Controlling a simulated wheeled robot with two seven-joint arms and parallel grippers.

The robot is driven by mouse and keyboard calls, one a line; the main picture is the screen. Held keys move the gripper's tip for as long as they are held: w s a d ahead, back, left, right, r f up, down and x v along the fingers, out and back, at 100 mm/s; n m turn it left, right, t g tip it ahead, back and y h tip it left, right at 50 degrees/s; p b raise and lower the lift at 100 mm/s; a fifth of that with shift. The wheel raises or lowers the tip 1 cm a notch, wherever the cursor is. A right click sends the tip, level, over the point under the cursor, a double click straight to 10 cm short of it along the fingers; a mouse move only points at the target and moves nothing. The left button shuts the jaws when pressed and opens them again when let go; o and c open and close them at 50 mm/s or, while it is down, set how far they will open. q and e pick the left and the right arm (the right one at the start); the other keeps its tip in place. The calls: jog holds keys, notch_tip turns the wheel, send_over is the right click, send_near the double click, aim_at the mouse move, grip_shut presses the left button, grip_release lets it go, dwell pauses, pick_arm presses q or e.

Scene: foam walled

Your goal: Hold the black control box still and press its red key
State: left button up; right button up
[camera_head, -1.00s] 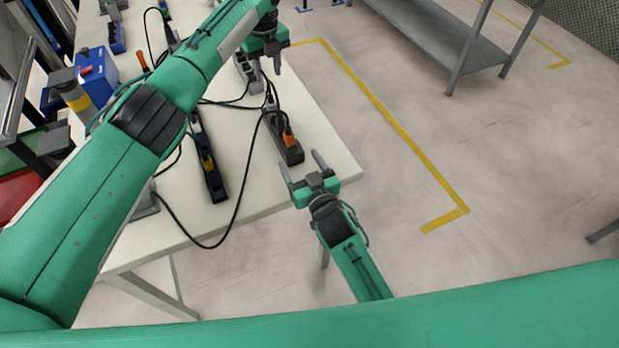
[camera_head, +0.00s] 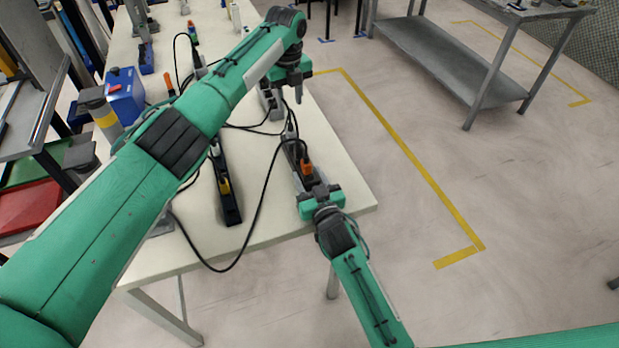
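A dark elongated box (camera_head: 297,178) with an orange piece on it lies near the right front edge of the white table. I cannot tell if it is the control box, and I make out no red key. My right gripper (camera_head: 309,180) is at its near end with the fingers alongside it. The fingers are too small to tell if they touch it. My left gripper (camera_head: 291,90) points down above the table, farther back, near a grey device (camera_head: 268,100).
A black strip (camera_head: 231,207) with a yellow plug lies left of the dark box. Black cables loop across the white table (camera_head: 262,215) and over its front edge. A blue box (camera_head: 125,100) stands at the left. The floor at right is clear up to a grey shelf table (camera_head: 455,65).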

pick_arm(q)
grip_shut()
dwell(1.6)
